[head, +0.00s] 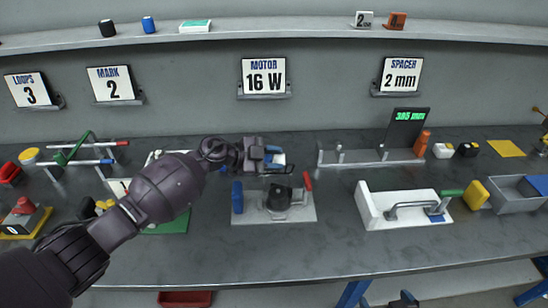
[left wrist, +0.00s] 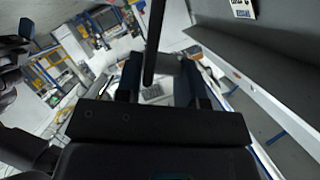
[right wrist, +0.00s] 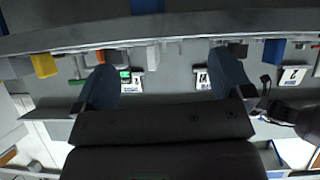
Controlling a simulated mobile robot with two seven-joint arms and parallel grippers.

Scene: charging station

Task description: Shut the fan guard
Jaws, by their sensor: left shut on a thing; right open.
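The fan unit sits on a grey plate (head: 300,215) in the middle of the bench, with a dark round body (head: 278,198). My left gripper (head: 275,157) is just behind and above this body. It is shut on what looks like the fan guard, a dark frame mostly hidden by the fingers. In the left wrist view a dark bar (left wrist: 153,45) rises by the fingers. The guard's exact angle is hard to tell. My right gripper (right wrist: 165,85) is open, with nothing between its fingers in the right wrist view; it is outside the head view.
A blue block (head: 237,197) and a red-tipped lever (head: 307,181) flank the fan body. A white fixture with a green-handled bar (head: 410,208) stands to the right. A grey rail (head: 365,158) stands behind. The bench front is clear.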

